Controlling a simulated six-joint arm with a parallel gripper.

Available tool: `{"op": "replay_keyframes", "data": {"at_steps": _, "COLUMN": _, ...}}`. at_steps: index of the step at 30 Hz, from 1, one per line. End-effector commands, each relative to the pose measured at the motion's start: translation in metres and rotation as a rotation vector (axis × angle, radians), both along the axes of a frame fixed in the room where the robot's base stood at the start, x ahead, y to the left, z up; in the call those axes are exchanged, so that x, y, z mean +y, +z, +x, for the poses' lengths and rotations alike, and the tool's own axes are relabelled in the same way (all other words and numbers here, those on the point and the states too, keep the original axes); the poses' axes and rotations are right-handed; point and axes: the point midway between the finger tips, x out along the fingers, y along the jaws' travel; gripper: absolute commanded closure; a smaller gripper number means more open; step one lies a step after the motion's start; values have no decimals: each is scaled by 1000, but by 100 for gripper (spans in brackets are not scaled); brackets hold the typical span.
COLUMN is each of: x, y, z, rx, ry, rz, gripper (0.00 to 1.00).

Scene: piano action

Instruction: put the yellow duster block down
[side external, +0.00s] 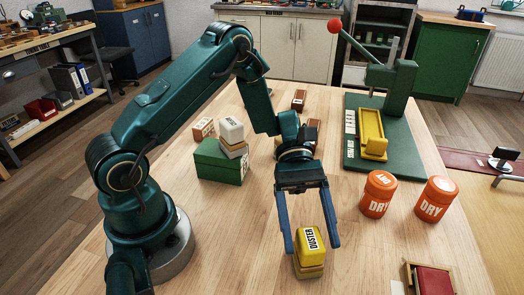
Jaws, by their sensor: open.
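The yellow duster block (303,243) is at the front middle of the wooden table, with its black-on-white DUSTER label facing up. A tan lower part shows beneath the yellow, and it seems to rest on the table top. My gripper (313,245) points down over it with its two blue fingers spread wide. One finger is on each side of the block, and a gap shows on the right side. On the left the finger is close to the block, and I cannot tell whether it touches.
Two orange DRY tubs (377,194) stand to the right. A green press (390,80) on a green base with a yellow tray (371,135) is behind them. A green box (222,160) bears a white-topped block (231,131) at the left. A red-topped box (433,281) is at front right.

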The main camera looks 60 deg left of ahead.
Motion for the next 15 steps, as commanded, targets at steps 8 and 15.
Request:
{"op": "replay_keyframes", "data": {"at_steps": 8, "x": 49, "y": 21, "z": 21, "rx": -5, "ry": 5, "rz": 4, "gripper": 23}}
{"op": "replay_keyframes", "data": {"at_steps": 15, "x": 80, "y": 35, "z": 33, "rx": -4, "ry": 2, "rz": 3, "gripper": 23}}
